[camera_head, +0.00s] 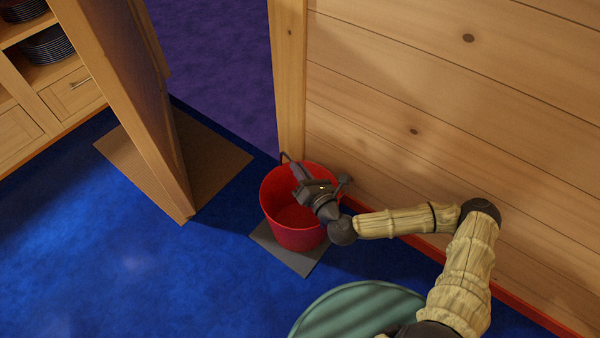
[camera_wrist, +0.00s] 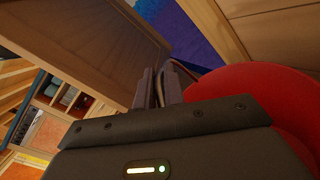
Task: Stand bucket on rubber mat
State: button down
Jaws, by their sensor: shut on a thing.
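The red bucket (camera_head: 298,236) is upright beside the log wall, in front of the door post. My gripper (camera_head: 300,175) is at the bucket's rim, shut on its dark handle. In the wrist view my gripper (camera_wrist: 160,90) has its fingers together at the handle, and the bucket (camera_wrist: 265,95) fills the right side. A flat grey mat (camera_head: 298,264), which looks like the rubber mat, shows around the bucket's base. The bucket hides most of this mat. I cannot tell whether its base touches the mat or hangs just above it.
An open wooden door (camera_head: 135,100) stands to the left, over a brown mat (camera_head: 222,152). A log wall (camera_head: 450,110) with red skirting closes the right side. A round green object (camera_head: 350,308) is at the front. Blue carpet (camera_head: 130,265) lies clear at left.

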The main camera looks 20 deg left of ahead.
jog(key=c, duration=1.9)
grip_release()
jog(key=shift+f, duration=0.1)
jog(key=o, duration=0.4)
